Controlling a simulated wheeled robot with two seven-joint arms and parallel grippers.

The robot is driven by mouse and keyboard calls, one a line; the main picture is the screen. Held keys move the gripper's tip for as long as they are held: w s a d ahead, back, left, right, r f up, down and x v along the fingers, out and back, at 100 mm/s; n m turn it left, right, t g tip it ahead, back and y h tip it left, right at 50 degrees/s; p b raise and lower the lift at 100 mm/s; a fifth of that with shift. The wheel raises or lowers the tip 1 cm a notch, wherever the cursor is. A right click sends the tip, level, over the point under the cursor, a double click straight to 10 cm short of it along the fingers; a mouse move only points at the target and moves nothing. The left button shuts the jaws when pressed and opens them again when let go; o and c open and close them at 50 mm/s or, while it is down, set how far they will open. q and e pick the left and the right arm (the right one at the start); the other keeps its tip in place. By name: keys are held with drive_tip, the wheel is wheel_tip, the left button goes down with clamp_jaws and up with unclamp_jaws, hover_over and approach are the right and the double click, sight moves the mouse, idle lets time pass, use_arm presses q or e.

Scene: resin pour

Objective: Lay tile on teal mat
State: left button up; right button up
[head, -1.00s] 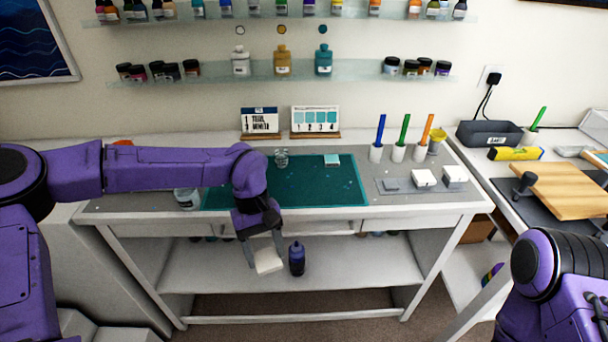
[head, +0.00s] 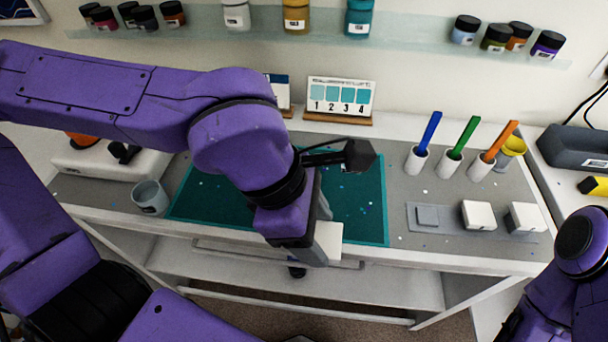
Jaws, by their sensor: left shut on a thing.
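My left gripper (head: 315,238) is shut on a white tile (head: 329,242), near the front edge of the workbench. The tile appears at the front side of the teal mat (head: 372,212); its height above the bench is hard to tell. The teal mat lies flat on the bench, and my left arm covers much of its middle. My right arm shows at the lower right, but its gripper is out of the picture.
A grey cup (head: 150,197) stands left of the mat. To the right, a grey plate (head: 452,224) carries a grey square (head: 427,215) and white blocks (head: 478,214). Blue, green and orange sticks (head: 466,135) stand in white holders behind. A swatch card (head: 340,97) stands at the back.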

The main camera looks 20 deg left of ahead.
use_arm(q)
drive_tip(key=shift+w+a+f+p, duration=0.2)
drive_tip(key=shift+w+a+p, duration=0.25)
drive_tip(key=shift+w, duration=0.4)
drive_tip(key=w+a+f+p, duration=0.1)
drive_tip(key=w+f+p, duration=0.1)
drive_tip(key=w+f, duration=0.1)
drive_tip(key=w+a+f+p, duration=0.1)
drive_tip(key=w+f+p, duration=0.1)
drive_tip(key=w+f, duration=0.1)
drive_tip(key=w+a+f+p, duration=0.1)
drive_tip(key=w+f+p, duration=0.1)
drive_tip(key=f, duration=0.3)
drive_tip(key=shift+w+a, duration=0.25)
drive_tip(key=shift+w, duration=0.4)
drive_tip(key=shift+w+f, duration=0.1)
drive_tip(key=shift+f, duration=0.3)
use_arm(e)
wheel_tip(320, 180, up, 8)
drive_tip(key=shift+s, duration=0.2)
drive_tip(key=shift+r, duration=0.15)
